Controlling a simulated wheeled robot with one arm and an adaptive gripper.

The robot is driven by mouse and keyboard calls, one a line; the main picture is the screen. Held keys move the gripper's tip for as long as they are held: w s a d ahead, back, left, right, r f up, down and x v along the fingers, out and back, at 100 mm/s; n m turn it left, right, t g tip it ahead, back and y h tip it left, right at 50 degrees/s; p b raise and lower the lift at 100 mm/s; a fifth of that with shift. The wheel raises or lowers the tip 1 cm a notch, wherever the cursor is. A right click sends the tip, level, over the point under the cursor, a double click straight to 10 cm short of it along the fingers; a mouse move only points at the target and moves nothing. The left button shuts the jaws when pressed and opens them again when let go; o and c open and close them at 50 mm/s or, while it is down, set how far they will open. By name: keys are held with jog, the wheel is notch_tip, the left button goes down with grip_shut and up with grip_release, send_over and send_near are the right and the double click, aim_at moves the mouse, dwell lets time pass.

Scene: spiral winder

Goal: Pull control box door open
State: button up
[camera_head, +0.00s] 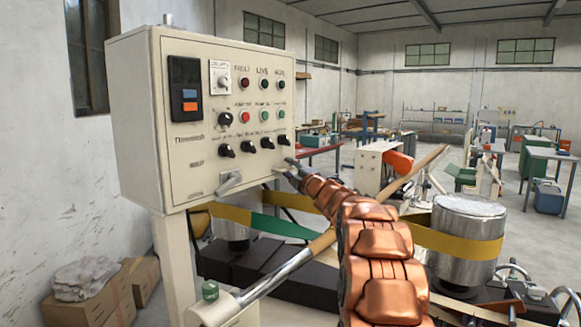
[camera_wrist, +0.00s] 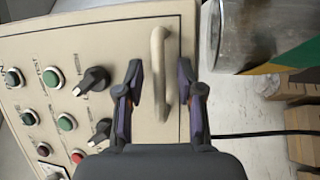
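The control box (camera_head: 145,110) is a cream cabinet on a post at the left of the head view. Its front door (camera_head: 205,155) carries buttons and knobs and looks shut. A pale bar handle (camera_head: 229,182) sits low on the door. In the wrist view the handle (camera_wrist: 158,75) lies between the two spread fingers of my gripper (camera_wrist: 162,92), parallel to them, with gaps on both sides. I see no contact; depth to the handle is unclear.
Black knobs (camera_wrist: 92,80) and coloured buttons stand on the panel beside the handle. A metal roll (camera_head: 465,235) with a yellow band and a slanted bar (camera_head: 275,275) lie below and right of the box. Cardboard boxes (camera_head: 95,300) sit on the floor at left.

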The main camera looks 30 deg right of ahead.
jog(key=shift+w, duration=0.1)
jog(key=shift+c, duration=0.3)
grip_shut()
dwell(0.4)
